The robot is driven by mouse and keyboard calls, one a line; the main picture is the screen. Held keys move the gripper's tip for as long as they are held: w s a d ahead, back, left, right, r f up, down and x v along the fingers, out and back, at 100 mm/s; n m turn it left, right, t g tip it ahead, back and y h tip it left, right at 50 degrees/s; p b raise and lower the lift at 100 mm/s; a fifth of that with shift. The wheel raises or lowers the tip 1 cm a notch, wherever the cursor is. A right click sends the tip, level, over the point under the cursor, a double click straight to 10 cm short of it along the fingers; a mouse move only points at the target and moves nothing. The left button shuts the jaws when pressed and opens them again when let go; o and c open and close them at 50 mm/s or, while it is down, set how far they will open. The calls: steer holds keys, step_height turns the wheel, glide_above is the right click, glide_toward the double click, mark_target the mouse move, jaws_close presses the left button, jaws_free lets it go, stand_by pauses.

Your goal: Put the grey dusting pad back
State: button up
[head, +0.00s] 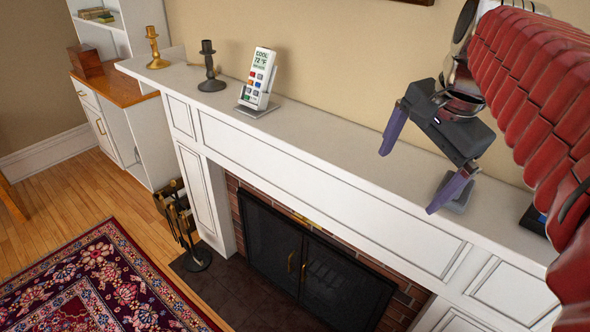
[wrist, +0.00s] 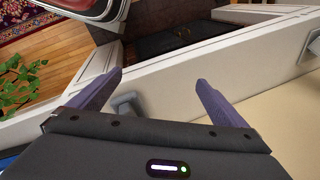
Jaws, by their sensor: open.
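A small grey block (head: 458,194), which looks like the grey dusting pad, sits on the white mantel shelf (head: 345,137) toward its right part. One finger of my gripper (head: 408,182) partly covers it in the head view. In the wrist view a grey piece (wrist: 128,104), likely the same pad, shows just inside the left finger, partly hidden by the gripper body. My gripper is open with nothing between its purple fingers. It hangs above the shelf, tilted downward; I cannot tell whether a finger touches the pad.
A remote in a grey stand (head: 258,82), a dark candlestick (head: 209,68) and a brass candlestick (head: 154,48) stand farther left on the shelf. A dark and blue object (head: 534,218) lies at the right. The shelf between stand and gripper is clear. Fire tools (head: 184,225) stand below.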

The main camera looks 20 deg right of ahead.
steer(key=s+a+f+n+t, duration=0.2)
steer(key=s+a+f+n, duration=0.2)
steer(key=a+f+n, duration=0.9)
steer(key=shift+n+t+y, duration=0.3)
steer(key=shift+n+t, duration=0.1)
steer(key=shift+n, duration=0.5)
steer(key=shift+c, duration=0.4)
